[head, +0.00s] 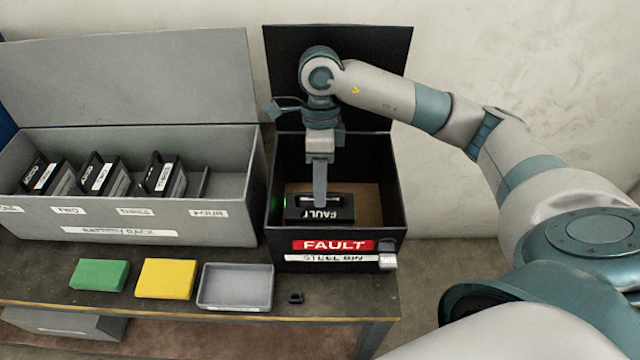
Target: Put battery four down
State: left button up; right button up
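A black battery (335,213) with a white FAULT label lies low inside the black steel bin (398,190). I cannot tell whether it rests on the bin floor. My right gripper (320,200) points straight down into the bin, its fingers at the battery's top handle. The near finger hides the other, so its opening does not show. The grey battery rack (120,218) stands to the left, its place labelled FOUR (208,213) empty. My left gripper is not in view.
Black batteries stand in the rack, one of them above THREE (163,178). The bin's lid (385,75) stands open behind. Green (99,274) and yellow (166,278) blocks, a grey tray (236,287) and a small dark object (296,297) lie in front.

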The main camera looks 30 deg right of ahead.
jog(key=shift+r, duration=0.15)
jog(key=shift+w+r, duration=0.1)
jog(key=shift+r, duration=0.4)
jog(key=b+v, duration=0.2)
jog(key=v, duration=0.9)
jog(key=shift+d, duration=0.2)
dwell(0.3)
